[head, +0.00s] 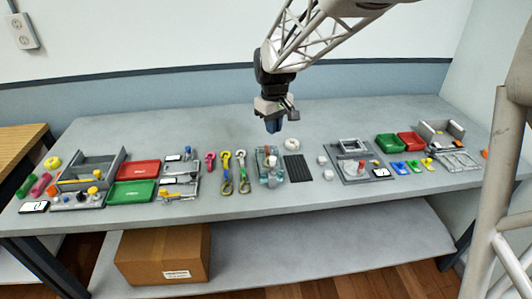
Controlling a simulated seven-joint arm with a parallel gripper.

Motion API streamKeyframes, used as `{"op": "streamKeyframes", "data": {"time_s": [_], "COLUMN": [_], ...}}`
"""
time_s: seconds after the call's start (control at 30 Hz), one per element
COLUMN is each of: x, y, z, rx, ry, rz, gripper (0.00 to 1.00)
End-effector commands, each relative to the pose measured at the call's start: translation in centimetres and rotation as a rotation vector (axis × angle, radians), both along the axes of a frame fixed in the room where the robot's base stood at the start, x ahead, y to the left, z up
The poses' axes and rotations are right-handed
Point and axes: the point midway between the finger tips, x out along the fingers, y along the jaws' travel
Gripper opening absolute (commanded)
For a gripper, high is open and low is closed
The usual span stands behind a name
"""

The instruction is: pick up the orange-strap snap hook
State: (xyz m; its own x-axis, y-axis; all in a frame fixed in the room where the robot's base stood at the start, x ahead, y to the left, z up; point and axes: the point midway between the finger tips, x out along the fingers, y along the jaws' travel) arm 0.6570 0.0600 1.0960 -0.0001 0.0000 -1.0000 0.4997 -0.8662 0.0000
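Two snap hooks lie side by side left of the middle of the grey table in the head view. At this size I cannot tell which one has the orange strap. A small pink-red item (210,160) lies just left of them. My gripper (274,125) hangs above the back of the table, to the right of the hooks and apart from them. Its fingers are too small and dark to show any gap.
A teal-grey fixture (269,168) and a black ribbed pad (297,168) lie right of the hooks. Grey tool holders (180,182) and red (138,170) and green (131,192) trays lie left. The table's back strip (200,121) is clear. A cardboard box (163,255) stands on the lower shelf.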

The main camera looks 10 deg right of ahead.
Motion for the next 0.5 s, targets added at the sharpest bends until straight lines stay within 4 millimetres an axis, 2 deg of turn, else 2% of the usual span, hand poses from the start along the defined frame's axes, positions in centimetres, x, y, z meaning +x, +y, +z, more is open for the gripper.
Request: {"op": "streamKeyframes", "data": {"time_s": [0.03, 0.13, 0.17, 0.5], "x": [0.0, 0.0, 0.0, 0.2], "y": [0.0, 0.0, 0.0, 0.0], "z": [0.0, 0.0, 0.0, -0.17], "rx": [0.0, 0.0, 0.0, -0.001], "ry": [0.0, 0.0, 0.0, 0.001], "rz": [0.0, 0.0, 0.0, -0.008], "gripper": [0.13, 0.28, 0.3, 0.3]}}
